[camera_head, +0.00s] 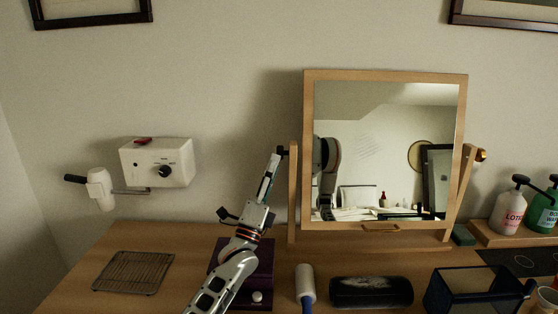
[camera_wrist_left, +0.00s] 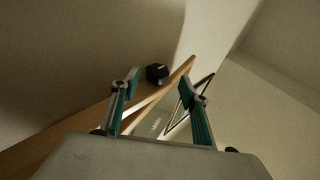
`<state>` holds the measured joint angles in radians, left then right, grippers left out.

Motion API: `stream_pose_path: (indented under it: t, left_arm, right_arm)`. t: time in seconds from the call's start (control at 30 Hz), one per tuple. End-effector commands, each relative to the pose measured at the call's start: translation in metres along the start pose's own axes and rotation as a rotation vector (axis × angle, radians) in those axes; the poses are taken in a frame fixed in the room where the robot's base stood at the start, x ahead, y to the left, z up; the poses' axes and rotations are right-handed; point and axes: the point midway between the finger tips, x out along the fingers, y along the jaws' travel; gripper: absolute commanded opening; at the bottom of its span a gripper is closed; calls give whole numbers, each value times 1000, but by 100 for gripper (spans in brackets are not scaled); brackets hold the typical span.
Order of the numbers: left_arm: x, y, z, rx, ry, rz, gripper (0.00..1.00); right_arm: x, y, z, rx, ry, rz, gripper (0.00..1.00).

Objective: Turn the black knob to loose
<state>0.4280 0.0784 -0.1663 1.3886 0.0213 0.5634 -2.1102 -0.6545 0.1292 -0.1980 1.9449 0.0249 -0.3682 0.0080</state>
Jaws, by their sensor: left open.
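A black knob (camera_head: 283,151) sits on the left post of the wooden-framed mirror (camera_head: 386,74). In the left wrist view the same dark knob (camera_wrist_left: 157,73) shows beyond and between the fingertips, beside the wooden frame. My left gripper (camera_head: 272,173) points up at the knob from just below and left of the post. In the wrist view its two teal fingers (camera_wrist_left: 160,88) are spread, with nothing held between them. I cannot tell whether a finger touches the knob. My right gripper is not in view.
A white wall box (camera_head: 157,162) carries another black dial, with a hair dryer (camera_head: 99,189) beside it. Lotion bottles (camera_head: 512,212) stand right.

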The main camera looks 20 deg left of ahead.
Motion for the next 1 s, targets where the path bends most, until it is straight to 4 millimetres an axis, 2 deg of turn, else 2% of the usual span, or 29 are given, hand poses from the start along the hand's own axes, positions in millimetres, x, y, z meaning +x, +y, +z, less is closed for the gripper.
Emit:
stream_pose_path:
  t: [0.03,0.13,0.3,0.5,0.73,0.77,0.8,0.9,1.0]
  left_arm:
    - [4,8,-4,1,1,-1,45]
    - [25,3,-1,-1,0,-3,45]
    - [45,3,-2,0,0,0,45]
    - [54,3,-2,0,1,0,45]
    - [54,3,-2,0,1,1,45]
    - [54,3,-2,0,1,1,39]
    - [54,3,-2,0,1,1,29]
    - [53,3,-2,0,1,1,6]
    - [53,4,-2,0,1,1,6]
  right_arm:
    - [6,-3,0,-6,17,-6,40]
    - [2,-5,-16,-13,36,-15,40]
    - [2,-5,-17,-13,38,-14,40]
    - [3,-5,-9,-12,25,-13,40]
    - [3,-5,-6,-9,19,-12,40]
    - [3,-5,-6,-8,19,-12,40]
    - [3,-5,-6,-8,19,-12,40]
    - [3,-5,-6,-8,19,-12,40]
    - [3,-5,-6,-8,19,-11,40]
